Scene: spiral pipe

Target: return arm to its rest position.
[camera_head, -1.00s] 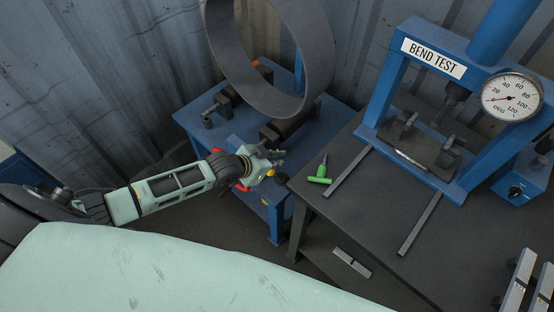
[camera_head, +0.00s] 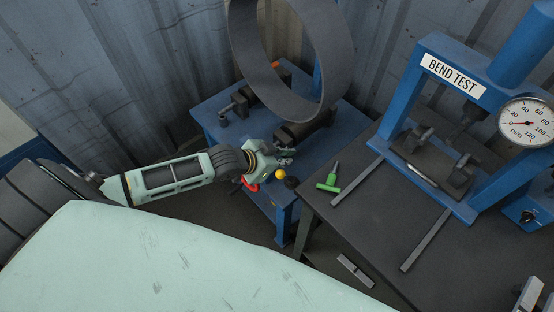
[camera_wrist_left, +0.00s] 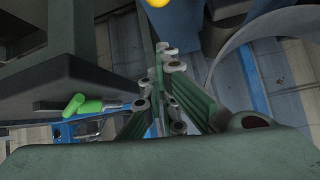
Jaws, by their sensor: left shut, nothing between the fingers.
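My left arm comes in from the left in the head view, and its gripper (camera_head: 284,157) is above the near edge of the small blue table (camera_head: 342,113). The fingers are shut and hold nothing. In the left wrist view the gripper's fingers (camera_wrist_left: 172,95) reach forward close together. My right arm and gripper are in neither view.
A large dark ring (camera_head: 238,40) stands on the blue table beside the gripper. Yellow (camera_head: 280,174) and red (camera_head: 250,185) parts sit at the table's near side. A green-handled tool (camera_head: 328,187) and the bend test press (camera_head: 408,85) are on the dark bench to the right.

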